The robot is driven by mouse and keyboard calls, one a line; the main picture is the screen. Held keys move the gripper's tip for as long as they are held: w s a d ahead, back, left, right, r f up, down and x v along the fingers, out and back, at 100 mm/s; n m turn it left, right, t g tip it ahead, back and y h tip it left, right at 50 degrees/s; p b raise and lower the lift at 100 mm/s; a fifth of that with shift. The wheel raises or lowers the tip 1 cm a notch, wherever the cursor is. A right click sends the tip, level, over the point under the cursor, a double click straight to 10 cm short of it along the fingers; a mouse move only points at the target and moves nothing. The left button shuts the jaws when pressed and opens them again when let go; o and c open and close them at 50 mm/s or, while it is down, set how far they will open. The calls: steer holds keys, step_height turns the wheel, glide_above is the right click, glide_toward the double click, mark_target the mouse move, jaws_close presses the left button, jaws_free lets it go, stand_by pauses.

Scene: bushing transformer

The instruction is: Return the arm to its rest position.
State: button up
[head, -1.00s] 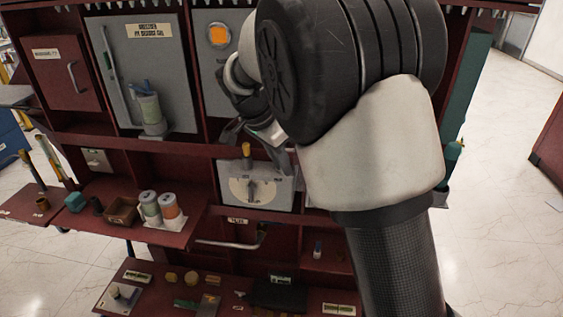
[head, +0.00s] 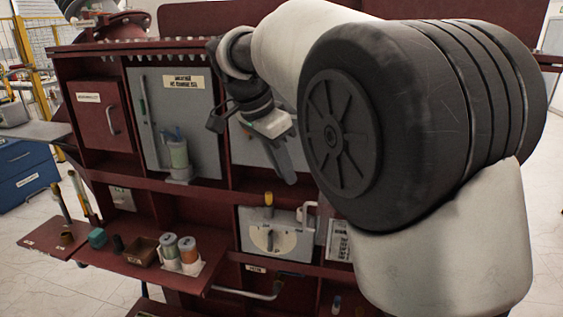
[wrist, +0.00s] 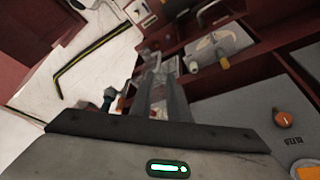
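My arm fills the right half of the head view, bent at a large black joint. My gripper (head: 288,165) hangs from the raised wrist, pointing down in front of the upper grey panel (head: 245,140) of the dark red cabinet. It is clear of the dial box (head: 283,232) below. In the wrist view my gripper's fingers (wrist: 160,95) show beyond the dark housing, close to each other. I see no object held, but the gap between the fingers is unclear.
A red shelf (head: 120,255) with two canisters (head: 178,253) and a brown box (head: 142,251) juts out at left. A bottle (head: 178,158) stands by the grey door. The wrist view shows an orange knob (wrist: 288,118) at right and open floor (wrist: 95,60) at left.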

steer(key=shift+s+a+r, duration=0.2)
steer(key=shift+r, duration=0.45)
